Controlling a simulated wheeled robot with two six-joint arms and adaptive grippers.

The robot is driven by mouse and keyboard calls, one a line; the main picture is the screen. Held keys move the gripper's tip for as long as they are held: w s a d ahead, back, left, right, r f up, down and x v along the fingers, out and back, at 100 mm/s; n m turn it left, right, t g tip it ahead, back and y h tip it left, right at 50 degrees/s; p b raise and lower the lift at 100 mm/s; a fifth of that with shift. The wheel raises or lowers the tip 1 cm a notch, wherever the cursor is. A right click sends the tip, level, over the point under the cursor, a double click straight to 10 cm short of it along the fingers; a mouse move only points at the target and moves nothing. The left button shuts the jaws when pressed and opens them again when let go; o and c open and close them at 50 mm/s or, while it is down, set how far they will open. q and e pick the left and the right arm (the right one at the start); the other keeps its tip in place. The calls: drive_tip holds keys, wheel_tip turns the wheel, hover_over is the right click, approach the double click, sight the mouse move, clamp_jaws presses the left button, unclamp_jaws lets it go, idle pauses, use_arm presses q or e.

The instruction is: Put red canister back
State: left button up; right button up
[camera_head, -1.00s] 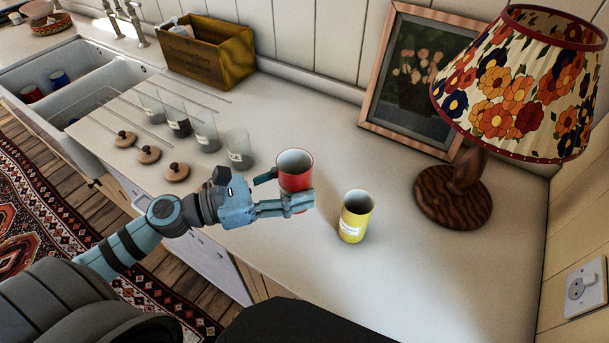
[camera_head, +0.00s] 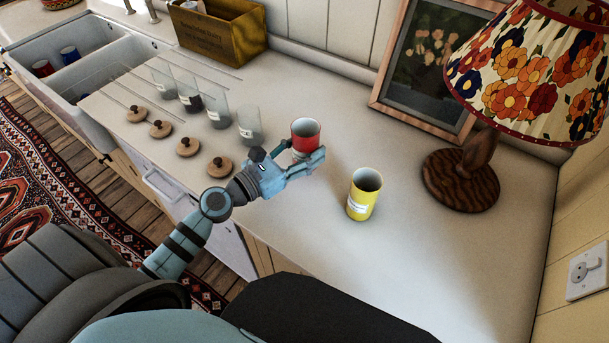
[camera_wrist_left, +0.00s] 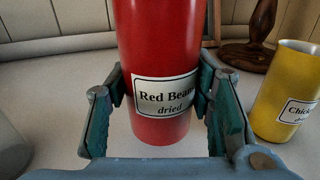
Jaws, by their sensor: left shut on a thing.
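The red canister (camera_head: 305,134) is open-topped and upright at the counter's middle. My left gripper (camera_head: 300,160) is shut around it from the front left. In the left wrist view the canister (camera_wrist_left: 160,50) stands between the two fingers (camera_wrist_left: 160,115), its label reading "Red Beans dried" and facing the camera. I cannot tell for sure whether its base touches the counter. A yellow canister (camera_head: 364,192) stands upright to the right and nearer, apart from the gripper; it also shows at the right of the left wrist view (camera_wrist_left: 287,90). My right gripper is not in view.
Several glass jars (camera_head: 249,125) stand in a row left of the red canister, with wooden lids (camera_head: 220,167) in front of them. A wooden-based lamp (camera_head: 462,180) and a framed picture (camera_head: 430,75) stand behind right. The counter (camera_head: 440,250) is clear at front right. A sink (camera_head: 85,60) is far left.

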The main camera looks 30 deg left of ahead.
use_arm(q)
wheel_tip(320, 180, down, 4)
drive_tip(key=b, duration=0.3)
drive_tip(key=shift+f, duration=0.25)
drive_tip(key=shift+r, duration=0.25)
drive_tip(key=shift+f, duration=0.15)
drive_tip(key=o, duration=1.3)
